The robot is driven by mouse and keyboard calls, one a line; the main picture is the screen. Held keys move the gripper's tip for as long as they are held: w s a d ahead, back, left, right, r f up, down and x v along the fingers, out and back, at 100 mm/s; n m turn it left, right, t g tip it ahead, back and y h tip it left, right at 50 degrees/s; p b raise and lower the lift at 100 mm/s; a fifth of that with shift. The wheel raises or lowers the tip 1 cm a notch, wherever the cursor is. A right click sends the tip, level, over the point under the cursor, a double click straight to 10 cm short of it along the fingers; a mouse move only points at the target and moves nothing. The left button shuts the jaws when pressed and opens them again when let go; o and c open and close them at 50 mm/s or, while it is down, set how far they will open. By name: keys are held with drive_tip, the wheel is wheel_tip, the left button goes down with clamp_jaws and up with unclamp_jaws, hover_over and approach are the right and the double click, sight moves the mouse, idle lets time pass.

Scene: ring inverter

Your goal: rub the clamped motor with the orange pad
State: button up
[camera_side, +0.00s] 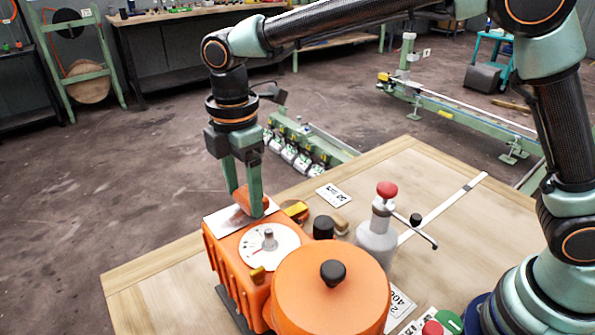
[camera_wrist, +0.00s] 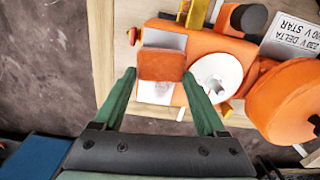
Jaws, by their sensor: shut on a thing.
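My gripper (camera_side: 251,199) points down with its two green fingers shut on the orange pad (camera_side: 242,198). In the wrist view the pad (camera_wrist: 162,65) is a small orange block between the fingertips of my gripper (camera_wrist: 160,72). It is on or just above a pale plate (camera_wrist: 155,92) on the motor's top; I cannot tell if it touches. The plate (camera_side: 222,222) shows a greyish smudge in the wrist view. The motor appears to be the orange ribbed housing (camera_side: 222,262) near the table's front, with a white dial (camera_side: 284,240) beside the plate. The pad hides part of the plate.
A large orange drum (camera_side: 330,300) with a black knob stands right of the dial. A grey post with a red knob (camera_side: 387,189) and a side lever stands behind it. Yellow parts (camera_side: 297,210) and a black cap (camera_side: 323,226) sit close by.

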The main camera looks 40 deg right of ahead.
drive_tip(key=shift+a+f, duration=0.25)
drive_tip(key=shift+f, duration=0.2)
drive_tip(key=shift+c, duration=0.5)
drive_tip(key=shift+a, duration=3.4)
drive_tip(key=shift+d, duration=3.8)
drive_tip(key=shift+a+r, duration=0.1)
drive_tip(key=shift+r, duration=4)
